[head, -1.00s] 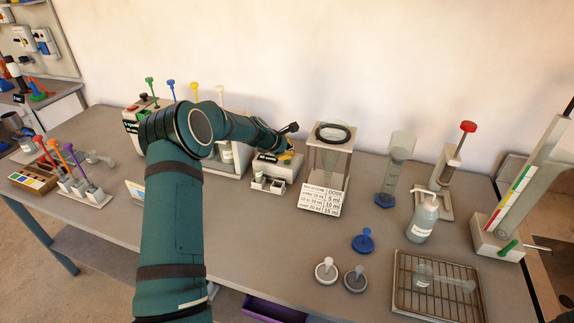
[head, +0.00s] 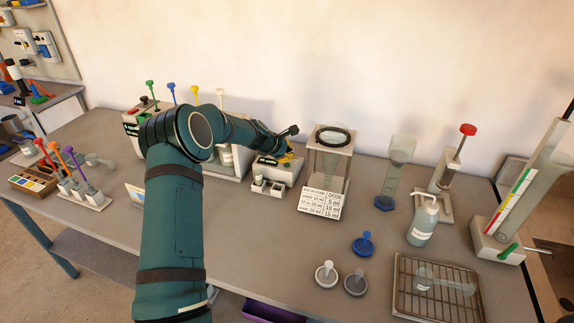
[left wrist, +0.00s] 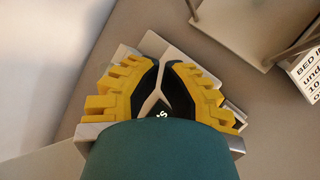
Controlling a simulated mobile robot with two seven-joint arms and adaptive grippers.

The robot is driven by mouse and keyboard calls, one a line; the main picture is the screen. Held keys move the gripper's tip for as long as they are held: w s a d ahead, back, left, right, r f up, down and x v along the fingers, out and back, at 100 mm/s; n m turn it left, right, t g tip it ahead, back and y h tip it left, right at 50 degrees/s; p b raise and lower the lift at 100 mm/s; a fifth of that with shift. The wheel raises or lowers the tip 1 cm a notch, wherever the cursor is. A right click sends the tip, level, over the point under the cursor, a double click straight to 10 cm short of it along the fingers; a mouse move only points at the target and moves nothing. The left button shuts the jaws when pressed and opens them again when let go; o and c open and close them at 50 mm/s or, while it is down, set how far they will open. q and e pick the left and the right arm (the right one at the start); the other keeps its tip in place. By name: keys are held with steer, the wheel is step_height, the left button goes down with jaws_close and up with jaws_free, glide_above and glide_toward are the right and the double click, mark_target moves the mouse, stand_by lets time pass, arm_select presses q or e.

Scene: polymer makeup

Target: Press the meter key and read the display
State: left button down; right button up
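The meter (head: 284,175) is a small pale grey box with a dark label or display strip (head: 267,161) on its top; its writing is too small to read. My left gripper (head: 289,158) is over the meter's top and hides much of it, the key included. In the left wrist view the gripper (left wrist: 162,64) has yellow fingers with black pads, drawn together at the tips with nothing seen between them. The meter (left wrist: 172,55) lies right behind the fingers; I cannot tell whether they touch it. White lettering on a dark patch shows partly between them. My right gripper is out of view.
A glass-sided stand (head: 329,165) with a dosing card (head: 320,203) is close right of the meter. A small white vial holder (head: 267,188) sits in front of it. A bottle (head: 422,222) and wire rack (head: 438,290) stand right.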

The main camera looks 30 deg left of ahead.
mark_target(287, 164)
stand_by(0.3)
arm_select(q)
steer(key=shift+f+b, duration=0.3)
steer(key=shift+f, duration=0.15)
steer(key=shift+f, duration=0.35)
stand_by(0.6)
steer(key=shift+r, duration=0.15)
steer(key=shift+r+p, duration=0.4)
steer(key=shift+r, duration=0.25)
step_height(287, 164, up, 5)
steer(key=p, duration=0.4)
stand_by(0.4)
